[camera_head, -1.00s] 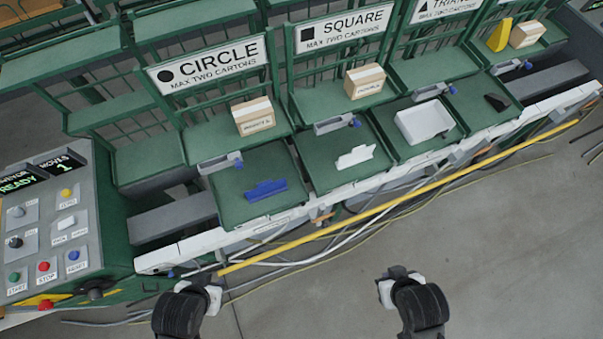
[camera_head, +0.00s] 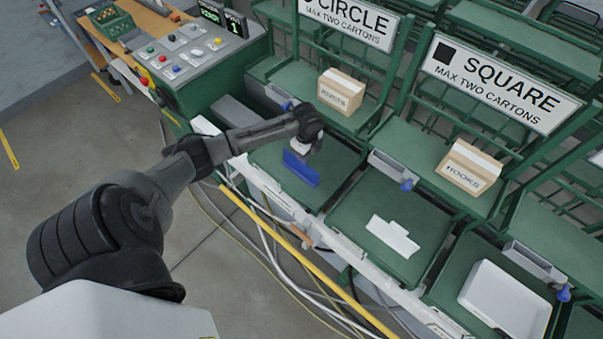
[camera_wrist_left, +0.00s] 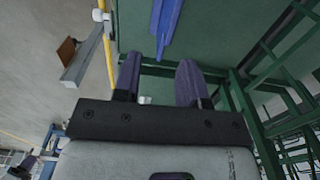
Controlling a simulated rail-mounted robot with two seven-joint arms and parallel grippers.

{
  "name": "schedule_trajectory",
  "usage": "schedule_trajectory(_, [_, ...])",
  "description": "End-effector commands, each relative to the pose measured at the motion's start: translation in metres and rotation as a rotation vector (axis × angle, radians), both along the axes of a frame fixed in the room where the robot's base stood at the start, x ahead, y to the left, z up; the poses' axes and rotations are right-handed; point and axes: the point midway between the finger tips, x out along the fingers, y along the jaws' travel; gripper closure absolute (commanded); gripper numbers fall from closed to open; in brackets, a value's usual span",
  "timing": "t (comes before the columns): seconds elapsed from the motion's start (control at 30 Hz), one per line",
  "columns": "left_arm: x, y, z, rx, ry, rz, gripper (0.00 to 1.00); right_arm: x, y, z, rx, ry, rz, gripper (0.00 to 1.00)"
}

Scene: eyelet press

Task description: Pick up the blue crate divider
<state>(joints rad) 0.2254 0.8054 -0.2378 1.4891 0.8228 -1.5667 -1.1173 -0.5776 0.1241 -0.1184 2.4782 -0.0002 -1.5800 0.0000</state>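The blue crate divider (camera_head: 301,169) is on the green shelf below the CIRCLE sign, and its upper part is partly covered by my left gripper. My left gripper (camera_head: 301,147) is directly over it. In the left wrist view the fingers of the left gripper (camera_wrist_left: 160,62) are spread apart. The blue divider (camera_wrist_left: 169,22) lies just past the fingertips, in line with the gap between them, with its near end about level with the tips. Whether they touch cannot be told. My right gripper is not in view.
A white divider (camera_head: 393,236) lies on the shelf to the right, and a white tray (camera_head: 505,302) beyond it. Cartons stand behind, one (camera_head: 340,91) by CIRCLE and one (camera_head: 470,167) by SQUARE. A yellow rail (camera_head: 292,253) and cables run along the front. The control panel (camera_head: 185,50) is at upper left.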

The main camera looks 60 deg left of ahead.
Motion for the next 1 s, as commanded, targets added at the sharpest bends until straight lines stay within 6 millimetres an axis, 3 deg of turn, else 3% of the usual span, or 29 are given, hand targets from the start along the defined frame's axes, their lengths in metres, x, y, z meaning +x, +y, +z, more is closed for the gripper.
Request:
schedule_trajectory(0.13, [0.006, 0.016, -0.006, -0.004, 0.002, -0.01, 0.62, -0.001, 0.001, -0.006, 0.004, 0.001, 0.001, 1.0])
schedule_trajectory(0.7, [0.004, 0.013, -0.066, -0.004, 0.002, -0.011, 0.62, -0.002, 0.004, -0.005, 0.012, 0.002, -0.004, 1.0])
schedule_trajectory(1.0, [0.004, 0.014, -0.071, -0.002, 0.0, -0.012, 0.62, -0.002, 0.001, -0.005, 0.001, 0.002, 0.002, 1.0])
